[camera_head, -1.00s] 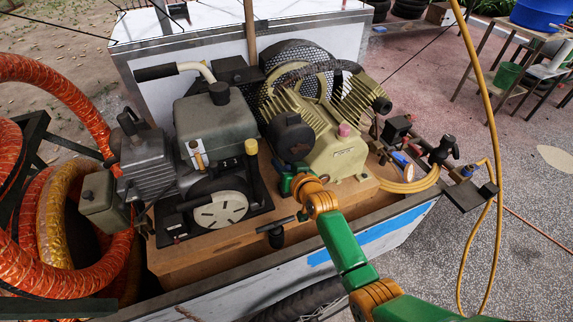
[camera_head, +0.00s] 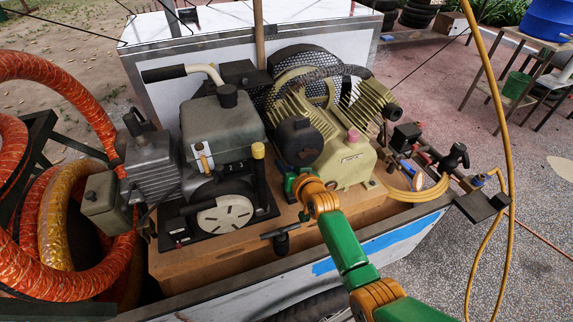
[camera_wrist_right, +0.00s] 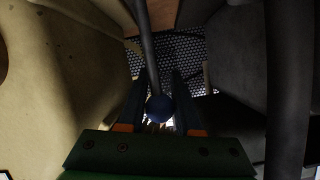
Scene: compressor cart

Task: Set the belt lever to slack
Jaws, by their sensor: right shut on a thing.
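The belt lever (camera_wrist_right: 148,50) shows in the right wrist view as a dark rod with a blue ball knob (camera_wrist_right: 160,108) at its near end. My right gripper (camera_wrist_right: 158,92) has its fingers on either side of the knob and is shut on it. In the head view my right gripper (camera_head: 287,172) reaches in between the engine and the compressor (camera_head: 347,160). The lever and the fingertips are mostly hidden there behind the round black part and my wrist. My left gripper is not in view.
A black T-handle (camera_head: 281,236) sticks out at the front of the wooden base (camera_head: 225,250). Orange hoses (camera_head: 60,270) lie at left; a yellow hose (camera_head: 500,150) hangs at right.

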